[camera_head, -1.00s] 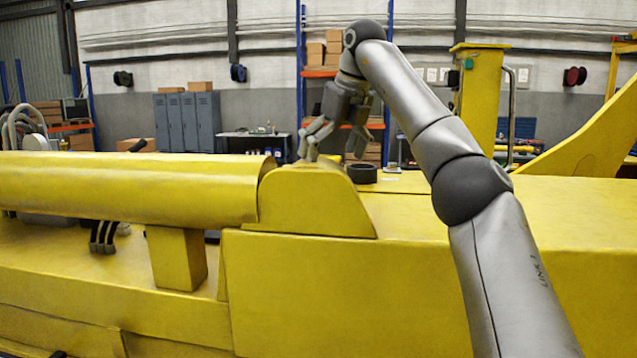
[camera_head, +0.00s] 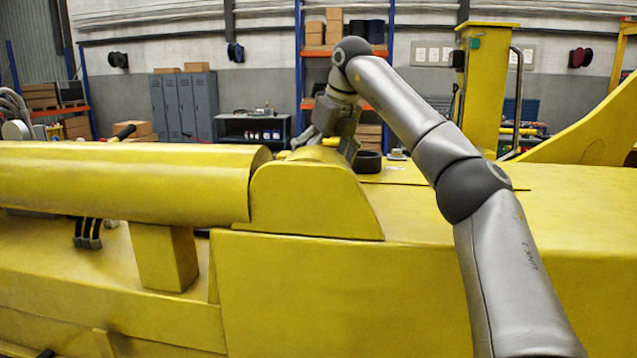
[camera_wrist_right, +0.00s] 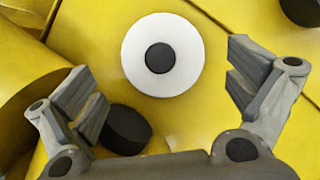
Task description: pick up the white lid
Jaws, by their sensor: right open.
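The white lid (camera_wrist_right: 136,58) is a round white disc with a dark round knob in its middle. It lies on the yellow surface in the right wrist view, ahead of and between my right gripper's fingers. My right gripper (camera_wrist_right: 160,73) is open, with its fingers spread to either side and nothing held. In the head view my right gripper (camera_head: 334,132) is low behind the raised yellow end block (camera_head: 310,200), which partly hides its fingers. I cannot make out the lid behind that block in the head view. My left gripper is not in view.
A black cylinder (camera_wrist_right: 127,130) sits close to the left finger in the wrist view; another dark round part (camera_wrist_right: 300,10) is at the top right. In the head view a black ring (camera_head: 367,162) stands right of the gripper. A yellow post (camera_head: 484,90) rises farther right.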

